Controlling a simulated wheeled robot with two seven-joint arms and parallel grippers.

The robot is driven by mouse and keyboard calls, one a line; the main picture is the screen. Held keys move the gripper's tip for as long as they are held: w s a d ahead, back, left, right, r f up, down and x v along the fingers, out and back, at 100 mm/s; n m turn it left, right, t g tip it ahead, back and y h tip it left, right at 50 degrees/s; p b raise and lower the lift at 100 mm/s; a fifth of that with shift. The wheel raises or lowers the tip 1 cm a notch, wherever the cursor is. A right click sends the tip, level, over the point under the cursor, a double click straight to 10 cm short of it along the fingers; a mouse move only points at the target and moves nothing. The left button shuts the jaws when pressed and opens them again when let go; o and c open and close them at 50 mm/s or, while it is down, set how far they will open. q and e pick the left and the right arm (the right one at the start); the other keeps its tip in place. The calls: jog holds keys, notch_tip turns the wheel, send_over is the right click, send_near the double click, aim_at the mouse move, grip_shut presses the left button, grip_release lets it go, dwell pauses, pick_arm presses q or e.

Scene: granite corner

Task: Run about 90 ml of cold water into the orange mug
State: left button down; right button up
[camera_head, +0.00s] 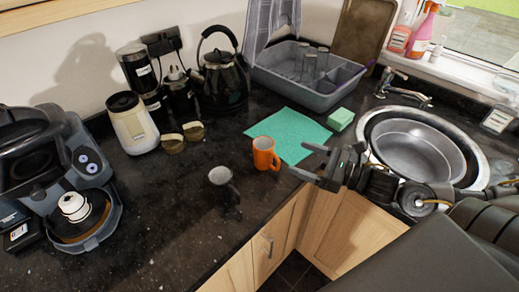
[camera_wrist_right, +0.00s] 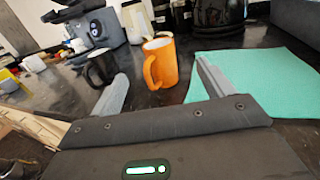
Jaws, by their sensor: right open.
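The tap (camera_head: 400,90) is at the back of the round metal sink (camera_head: 457,138), right of the gripper. My left gripper is not in view.
A dark mug (camera_head: 222,178) stands left of the orange one. A green cloth (camera_head: 290,132) and green sponge (camera_head: 340,119) lie near the sink. A grey dish rack (camera_head: 285,82), black kettle (camera_head: 222,80) and coffee machine (camera_head: 60,170) stand behind and left.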

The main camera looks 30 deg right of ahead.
aim_at(273, 146)
jog(key=shift+a+r, duration=0.1)
jog(key=shift+w+a+r, duration=0.1)
jog(key=shift+w+a, duration=0.1)
jog(key=shift+w, duration=0.05)
jog(key=p+x, duration=0.1)
jog(key=x, duration=0.3)
jog(key=shift+d, duration=0.1)
jog(key=shift+w, duration=0.15)
jog(key=shift+w+a+p, duration=0.25)
jog(key=shift+a+p, duration=0.05)
jog(key=shift+p, duration=0.15)
jog(key=p+x, duration=0.2)
jog(key=x, duration=0.1)
jog(key=shift+w+a+r, duration=0.2)
jog(key=shift+a+r, duration=0.05)
jog(key=shift+w+a+f, duration=0.2)
jog(key=shift+w+a, duration=0.15)
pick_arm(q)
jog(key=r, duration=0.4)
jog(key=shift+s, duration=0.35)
pick_arm(e)
jog(key=c, duration=1.2)
jog(key=shift+r, duration=0.1)
